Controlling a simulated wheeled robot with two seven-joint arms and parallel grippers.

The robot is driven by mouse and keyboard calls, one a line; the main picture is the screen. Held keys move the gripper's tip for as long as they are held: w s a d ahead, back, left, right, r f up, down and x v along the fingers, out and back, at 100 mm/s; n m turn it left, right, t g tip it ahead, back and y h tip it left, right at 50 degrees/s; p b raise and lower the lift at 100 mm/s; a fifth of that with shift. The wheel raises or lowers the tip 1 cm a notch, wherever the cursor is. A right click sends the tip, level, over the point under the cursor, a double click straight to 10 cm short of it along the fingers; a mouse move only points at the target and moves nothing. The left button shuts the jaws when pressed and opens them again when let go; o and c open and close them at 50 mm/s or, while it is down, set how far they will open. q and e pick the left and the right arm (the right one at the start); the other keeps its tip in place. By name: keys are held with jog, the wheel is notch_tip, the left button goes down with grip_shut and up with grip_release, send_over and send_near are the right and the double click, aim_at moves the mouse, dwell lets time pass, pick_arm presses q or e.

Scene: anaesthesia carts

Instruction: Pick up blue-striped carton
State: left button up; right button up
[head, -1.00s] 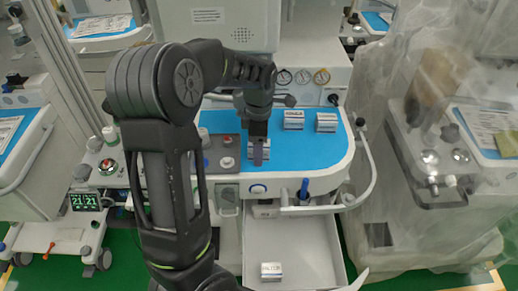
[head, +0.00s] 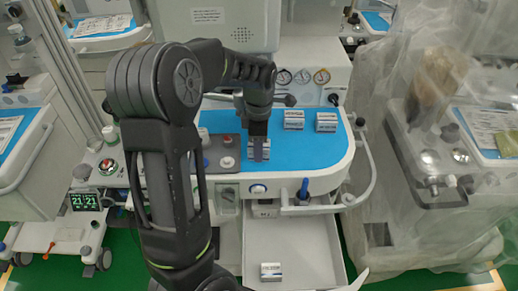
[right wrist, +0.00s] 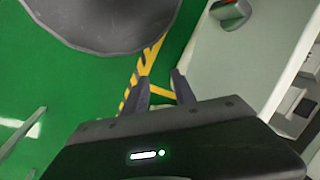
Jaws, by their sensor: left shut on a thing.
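My left gripper (head: 258,152) points down over the blue mat (head: 225,123) on the cart top. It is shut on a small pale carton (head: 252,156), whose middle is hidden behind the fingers. The stripe colour on this carton is too small to tell. Two similar cartons stand to its right on the mat, a nearer one (head: 294,120) and one farther right (head: 326,122). I cannot tell whether the held carton is clear of the mat. My right gripper (right wrist: 160,82) shows in the right wrist view, open and empty.
An open white drawer (head: 310,240) below the cart top holds another small carton (head: 271,271). A grey panel with knobs (head: 226,160) lies left of the held carton. A curved rail (head: 370,175) bounds the right side. A plastic-covered cart (head: 430,150) stands farther right.

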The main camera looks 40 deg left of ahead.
pick_arm(q)
grip_shut()
jog(key=shift+r, duration=0.1)
jog(key=shift+r, duration=0.25)
notch_tip(320, 180, up, 9)
jog(key=shift+r+b, duration=0.2)
jog(key=shift+b, duration=0.1)
